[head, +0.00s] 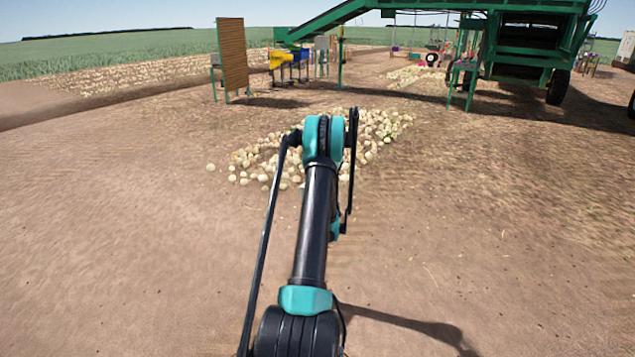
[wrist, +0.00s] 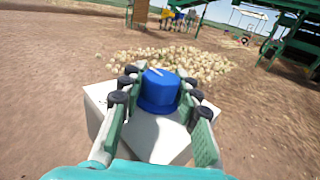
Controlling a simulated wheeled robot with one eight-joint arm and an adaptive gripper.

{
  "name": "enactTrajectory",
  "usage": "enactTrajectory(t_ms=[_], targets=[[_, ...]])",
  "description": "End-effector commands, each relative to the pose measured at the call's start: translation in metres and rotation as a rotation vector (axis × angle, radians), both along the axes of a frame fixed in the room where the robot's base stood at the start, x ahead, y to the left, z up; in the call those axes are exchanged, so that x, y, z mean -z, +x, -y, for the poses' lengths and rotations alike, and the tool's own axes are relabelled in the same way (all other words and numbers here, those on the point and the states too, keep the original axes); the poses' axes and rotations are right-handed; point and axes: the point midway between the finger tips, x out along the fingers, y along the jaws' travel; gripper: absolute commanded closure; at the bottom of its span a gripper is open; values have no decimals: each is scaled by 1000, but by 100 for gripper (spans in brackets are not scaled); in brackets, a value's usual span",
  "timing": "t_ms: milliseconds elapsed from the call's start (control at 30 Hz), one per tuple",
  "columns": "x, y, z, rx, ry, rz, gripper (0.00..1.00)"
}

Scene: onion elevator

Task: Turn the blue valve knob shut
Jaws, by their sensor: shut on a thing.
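The blue valve knob (wrist: 158,92) shows in the wrist view, on top of a pale box-like block (wrist: 103,101). A light line marks the top of the knob and slants to the upper left. My gripper (wrist: 159,84) is shut on the knob, with one finger on its left side and one on its right. The finger pads hide parts of the knob's sides. In the head view my arm stretches forward, and neither the knob nor the gripper can be made out there.
A pile of onions (head: 375,130) lies on the bare soil beyond my arm. A green elevator machine (head: 530,50) stands at the back right. A brown slatted panel (head: 232,55) and yellow and blue bins (head: 283,58) stand at the back left. Open soil lies on both sides.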

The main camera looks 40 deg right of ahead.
Motion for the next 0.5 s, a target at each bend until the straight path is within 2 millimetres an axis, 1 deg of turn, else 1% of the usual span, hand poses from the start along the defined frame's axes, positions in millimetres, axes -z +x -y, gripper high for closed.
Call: enactTrajectory(t_ms=[67,500], targets=[[0,-2,3,-67,0,0,97],[0,0,3,-488,0,0,97]])
